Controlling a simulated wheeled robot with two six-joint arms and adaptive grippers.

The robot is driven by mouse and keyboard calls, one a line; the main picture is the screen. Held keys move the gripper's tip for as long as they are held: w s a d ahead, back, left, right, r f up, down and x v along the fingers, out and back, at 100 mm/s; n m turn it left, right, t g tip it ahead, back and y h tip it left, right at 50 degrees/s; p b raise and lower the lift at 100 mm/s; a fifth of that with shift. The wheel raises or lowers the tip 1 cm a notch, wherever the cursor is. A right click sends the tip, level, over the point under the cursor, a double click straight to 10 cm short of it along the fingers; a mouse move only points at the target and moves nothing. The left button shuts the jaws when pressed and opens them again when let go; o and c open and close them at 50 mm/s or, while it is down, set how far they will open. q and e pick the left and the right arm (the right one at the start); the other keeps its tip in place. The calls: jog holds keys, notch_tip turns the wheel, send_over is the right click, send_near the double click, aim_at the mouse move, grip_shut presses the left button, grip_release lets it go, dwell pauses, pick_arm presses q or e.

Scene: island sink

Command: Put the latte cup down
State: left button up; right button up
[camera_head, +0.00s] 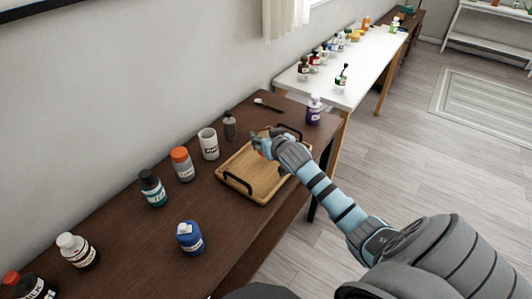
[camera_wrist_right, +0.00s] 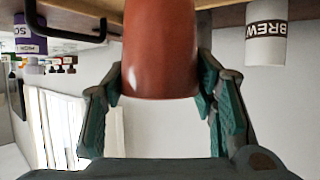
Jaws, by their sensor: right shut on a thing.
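The latte cup (camera_wrist_right: 160,45) is reddish-brown and smooth, and fills the top middle of the right wrist view. My right gripper (camera_wrist_right: 160,92) is shut on it, with one teal finger on each side. In the head view my right gripper (camera_head: 262,144) is over the far part of a wooden tray (camera_head: 262,186) with black handles. There the cup is mostly hidden by the gripper. I cannot tell whether its base touches the tray. My left gripper is not in view.
A white BREW canister (camera_head: 209,144) and a grey bottle (camera_head: 230,126) stand by the tray's left side. A purple bottle (camera_head: 314,110) stands beyond it. Several more bottles line the dark table. The tray's near part is clear.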

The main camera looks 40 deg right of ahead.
notch_tip(320, 180, down, 5)
jog(key=shift+r+b, duration=0.2)
jog(key=shift+b, duration=0.3)
jog(key=shift+f, duration=0.1)
jog(key=o, duration=1.3)
jog(key=shift+o, duration=0.2)
jog(key=shift+r, duration=0.2)
jog(key=p+v, duration=0.3)
jog(key=v, duration=0.9)
